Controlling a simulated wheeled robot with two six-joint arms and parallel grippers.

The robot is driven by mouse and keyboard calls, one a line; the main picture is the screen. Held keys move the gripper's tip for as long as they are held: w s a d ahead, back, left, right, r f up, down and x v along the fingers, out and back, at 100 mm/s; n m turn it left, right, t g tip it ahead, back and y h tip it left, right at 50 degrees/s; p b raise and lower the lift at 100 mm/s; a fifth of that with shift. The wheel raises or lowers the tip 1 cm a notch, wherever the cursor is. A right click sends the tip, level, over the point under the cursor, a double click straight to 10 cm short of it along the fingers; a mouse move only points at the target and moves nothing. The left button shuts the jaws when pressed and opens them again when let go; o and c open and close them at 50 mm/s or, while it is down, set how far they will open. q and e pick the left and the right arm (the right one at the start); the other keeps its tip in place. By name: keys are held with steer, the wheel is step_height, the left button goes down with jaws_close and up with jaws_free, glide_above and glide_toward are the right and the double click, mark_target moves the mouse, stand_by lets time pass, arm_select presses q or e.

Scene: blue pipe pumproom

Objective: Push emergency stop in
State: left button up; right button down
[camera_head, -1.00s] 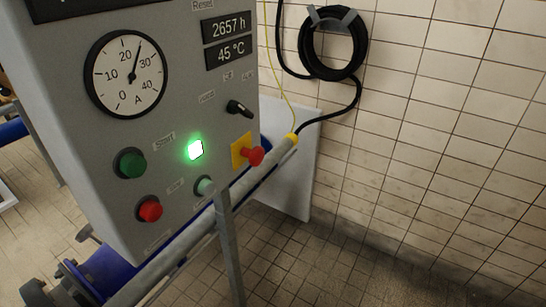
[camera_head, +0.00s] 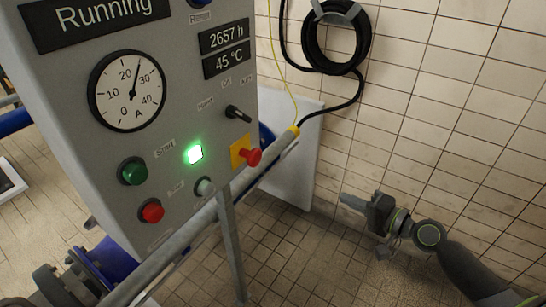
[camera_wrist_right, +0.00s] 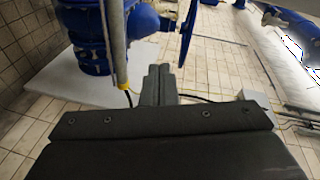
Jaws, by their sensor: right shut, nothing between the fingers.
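The emergency stop is a red mushroom button (camera_head: 252,157) on a yellow plate (camera_head: 239,152), at the lower right of the grey control panel (camera_head: 185,110) in the head view. My right gripper (camera_head: 346,201) is at the right in the head view, with its fingers pointing left toward the panel. It is apart from the button, to the right of it and lower in the picture. Its fingers (camera_wrist_right: 158,85) are together and empty in the right wrist view. The button does not show clearly in the wrist view. My left gripper is not in view.
The panel also carries a green button (camera_head: 132,171), a red button (camera_head: 151,211), a lit green lamp (camera_head: 193,154) and a black selector switch (camera_head: 237,113). A grey pipe rail (camera_head: 170,260) runs below the emergency stop. A coiled black hose (camera_head: 335,38) hangs on the tiled wall.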

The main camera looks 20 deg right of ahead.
steer(key=s+a+r+y, duration=0.1)
steer(key=a+r+y, duration=0.1)
steer(key=r, duration=0.2)
steer(key=s+a+r+g+y, duration=0.1)
steer(key=s+a+r+y, duration=0.1)
steer(key=a+r, duration=0.1)
steer(key=s+a+r+n+g+y, duration=0.1)
steer(key=a+r, duration=0.2)
steer(key=r, duration=0.3)
steer(key=shift+s+a+y+p, duration=0.2)
steer(key=shift+s+y+p, duration=0.15)
steer(key=shift+y+p, duration=0.05)
steer(key=shift+w, duration=0.1)
steer(key=p, duration=0.7)
glide_toward(259, 159)
steer(key=x, duration=0.5)
steer(key=shift+a+r, duration=0.2)
steer(key=shift+r, duration=0.05)
steer(key=shift+x, duration=0.75)
steer(key=shift+f, duration=0.15)
